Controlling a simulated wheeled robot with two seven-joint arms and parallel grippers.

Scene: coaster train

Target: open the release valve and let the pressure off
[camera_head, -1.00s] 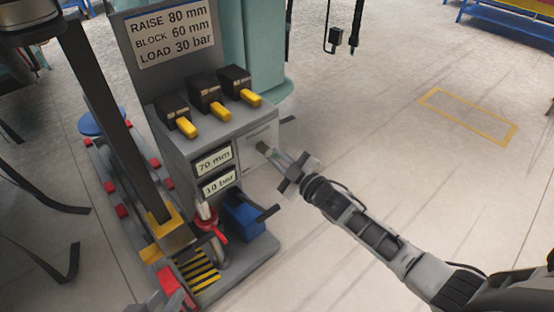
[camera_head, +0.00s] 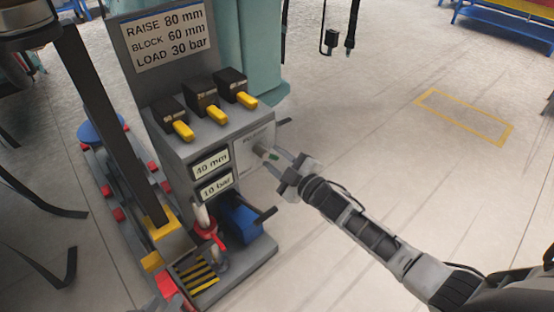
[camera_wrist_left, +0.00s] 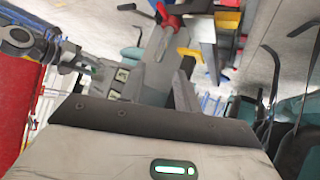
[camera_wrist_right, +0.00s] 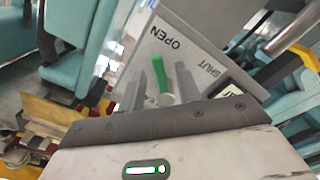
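The release valve (camera_head: 262,151) is on the right side of the grey console (camera_head: 208,132). In the right wrist view its green lever (camera_wrist_right: 185,82) shows on a plate marked OPEN and SHUT (camera_wrist_right: 190,48). My right gripper (camera_head: 274,160) is at the valve, fingers spread with the lever between them. I cannot tell whether a finger touches it. The console's upper readout (camera_head: 210,164) reads 40 mm; the lower readout (camera_head: 216,184) seems to read 10 bar. My left gripper (camera_wrist_left: 172,82) shows only in its wrist view; its finger gap is unclear.
A sign (camera_head: 168,38) reads raise 80 mm, block 60 mm, load 30 bar. Several yellow-handled levers (camera_head: 214,113) line the console top. A blue block (camera_head: 240,218) and a red-handled part (camera_head: 208,232) sit low. The floor to the right is clear.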

